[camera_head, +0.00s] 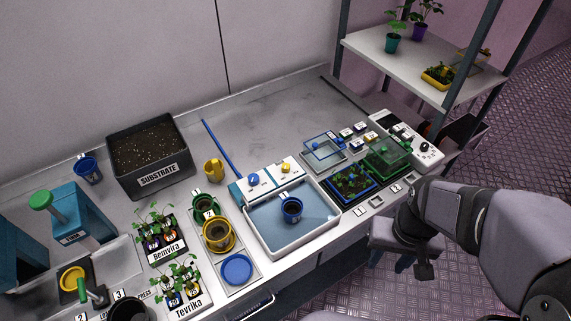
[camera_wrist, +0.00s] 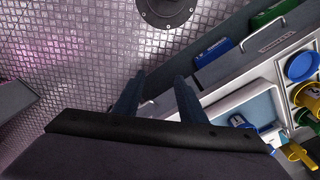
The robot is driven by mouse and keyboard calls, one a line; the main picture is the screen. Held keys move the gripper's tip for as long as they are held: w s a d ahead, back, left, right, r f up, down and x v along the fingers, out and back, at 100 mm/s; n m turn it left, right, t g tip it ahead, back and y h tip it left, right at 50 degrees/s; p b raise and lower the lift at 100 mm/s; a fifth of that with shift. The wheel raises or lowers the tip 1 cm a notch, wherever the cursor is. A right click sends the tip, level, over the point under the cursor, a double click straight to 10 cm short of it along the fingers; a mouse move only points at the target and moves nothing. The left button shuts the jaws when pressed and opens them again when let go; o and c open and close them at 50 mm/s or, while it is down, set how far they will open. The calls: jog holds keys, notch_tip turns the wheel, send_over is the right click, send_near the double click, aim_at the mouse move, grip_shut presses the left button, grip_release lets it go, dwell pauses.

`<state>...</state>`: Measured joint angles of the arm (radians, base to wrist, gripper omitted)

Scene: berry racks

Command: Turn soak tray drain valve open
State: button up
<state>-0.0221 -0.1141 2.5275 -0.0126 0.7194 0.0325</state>
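The soak tray (camera_head: 329,232) is a white basin holding bluish water, with a blue mug (camera_head: 291,210) standing in it. Along its back edge a white panel carries a blue knob (camera_head: 254,179) and a yellow knob (camera_head: 286,168). I cannot tell from their small labels which is the drain valve, or how it is set. My gripper (camera_wrist: 157,92) is open and empty in the wrist view, its two dark fingers apart over the floor. The tray's white rim also shows at the right of the wrist view. In the head view my arm is at the right, away from the tray.
Green and yellow mugs and a blue dish (camera_head: 237,268) stand left of the tray. Planters (camera_head: 351,187) and small labelled blocks are to its right. The bench behind the knobs is mostly clear, apart from a blue rod (camera_head: 221,147).

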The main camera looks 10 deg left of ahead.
jog(key=shift+t, duration=0.9)
jog(key=w+a, duration=0.3)
jog(key=w, duration=0.2)
jog(key=w+a+r, duration=0.1)
jog(key=w+a, duration=0.3)
jog(key=w, duration=0.1)
jog(key=w+a, duration=0.4)
jog(key=w, duration=0.1)
jog(key=shift+w+r, duration=0.2)
jog(key=shift+r, duration=0.15)
jog(key=w+a+t, duration=0.1)
jog(key=w+a, duration=0.4)
jog(key=a, duration=0.3)
jog(key=t, duration=0.1)
send_near(286, 166)
jog(key=shift+p+x, duration=1)
jog(key=shift+x, duration=3.1)
grip_shut()
